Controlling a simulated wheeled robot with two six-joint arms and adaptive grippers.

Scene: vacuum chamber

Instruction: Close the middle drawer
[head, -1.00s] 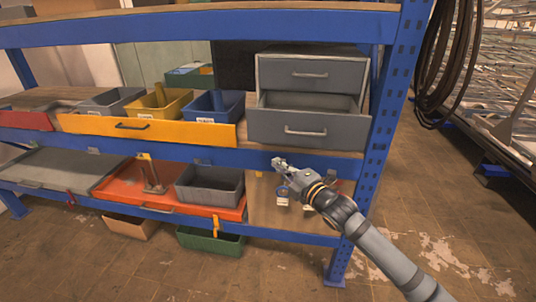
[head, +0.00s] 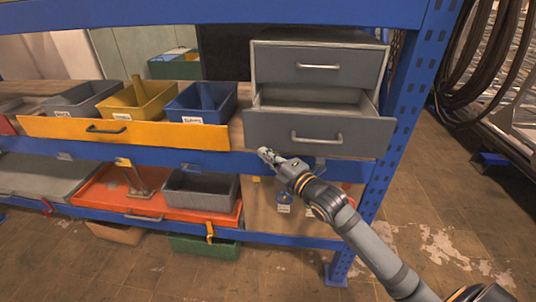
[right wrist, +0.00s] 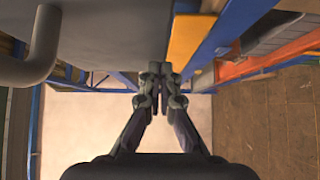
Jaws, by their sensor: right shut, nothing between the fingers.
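A grey two-drawer cabinet (head: 320,36) stands on the blue rack's shelf. Its upper drawer (head: 284,66) is shut. Its lower drawer (head: 265,131) is pulled out, and its inside shows from above. In the right wrist view the grey front (right wrist: 110,30) and handle (right wrist: 45,42) fill the upper left. A yellow drawer (head: 62,127) with open bins sits left of the cabinet. My right gripper (head: 266,154) is shut and empty, just below the lower left edge of the grey drawer front. Its closed fingers show in the right wrist view (right wrist: 160,72). My left gripper is out of view.
Blue shelf beams (head: 70,143) run below the drawers, and a blue upright (head: 402,120) stands at the right. A red tray (head: 100,197) and a grey bin (head: 200,190) are on the lower shelf. Black cables hang at the right. The floor ahead is open.

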